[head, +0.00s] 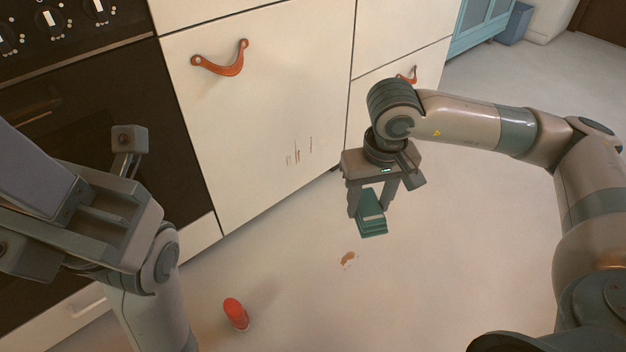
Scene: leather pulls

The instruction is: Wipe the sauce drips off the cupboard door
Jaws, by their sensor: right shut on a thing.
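The cream cupboard door (245,115) is shut and has an orange leather pull (225,62) near its top. Several thin reddish-brown sauce drips (297,154) run down its lower right part. My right gripper (372,203) is shut on a folded teal cloth (371,222), held in the air to the right of the drips, apart from the door. My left gripper (85,205) is at the left, in front of the oven, seen from an angle that hides how its fingers stand.
A red bottle-like thing (236,314) is on the floor near the front. A dark oven (95,110) is left of the door. The floor at centre is otherwise clear.

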